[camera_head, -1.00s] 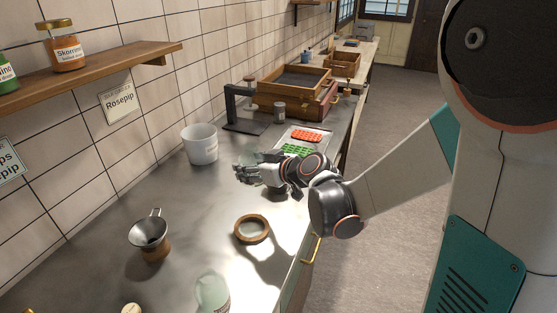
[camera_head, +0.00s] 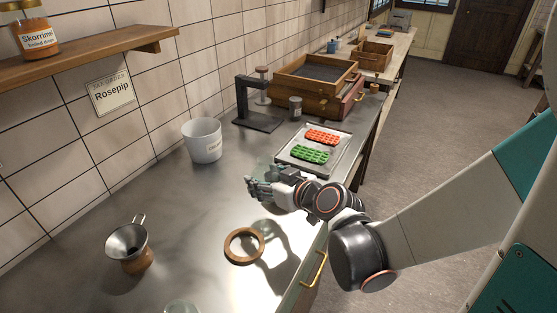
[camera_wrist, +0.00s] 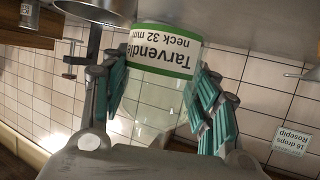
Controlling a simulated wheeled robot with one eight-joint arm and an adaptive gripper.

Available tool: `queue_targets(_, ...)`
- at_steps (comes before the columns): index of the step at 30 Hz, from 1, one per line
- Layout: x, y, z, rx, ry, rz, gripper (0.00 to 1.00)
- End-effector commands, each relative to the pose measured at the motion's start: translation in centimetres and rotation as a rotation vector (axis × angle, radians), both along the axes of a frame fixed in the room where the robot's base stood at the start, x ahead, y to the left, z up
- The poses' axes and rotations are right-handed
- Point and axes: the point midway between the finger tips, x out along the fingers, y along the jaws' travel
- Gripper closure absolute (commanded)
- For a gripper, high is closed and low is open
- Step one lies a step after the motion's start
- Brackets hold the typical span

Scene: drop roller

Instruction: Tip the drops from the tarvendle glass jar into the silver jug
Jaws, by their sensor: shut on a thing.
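The Tarvendle glass jar (camera_wrist: 160,90) is clear and pale, with a green-and-white label; it fills the middle of the wrist view. My gripper (camera_wrist: 160,110) is shut on it, with teal-padded fingers on both sides. The label and the wall sign both appear upside down in that view. In the head view my gripper (camera_head: 262,188) is above the counter, near its front edge, and the jar is only faintly visible there. A silver funnel-like vessel with a handle (camera_head: 127,240) stands in a wooden base at left; I cannot tell whether it is the jug. Drops are not discernible.
A white bucket (camera_head: 203,142) stands by the wall. A wooden ring (camera_head: 243,246) lies below my gripper in the head view. A metal tray (camera_head: 335,148) holds red and green moulds. A black stand (camera_head: 258,110) and wooden box (camera_head: 315,85) are behind. Another glass top (camera_head: 182,307) shows at the bottom.

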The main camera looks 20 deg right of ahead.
Motion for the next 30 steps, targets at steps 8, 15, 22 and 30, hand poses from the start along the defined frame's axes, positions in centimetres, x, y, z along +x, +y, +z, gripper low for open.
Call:
queue_targets(8, 0.1, -0.1, 0.3, 0.023, 0.022, -0.001, 0.75)
queue_targets(15, 0.4, -0.5, 0.7, 0.094, 0.092, -0.002, 0.75)
queue_targets(22, 0.8, -0.8, 0.9, 0.177, 0.173, -0.003, 0.75)
queue_targets(30, 1.2, -1.2, 1.2, 0.273, 0.266, -0.001, 0.75)
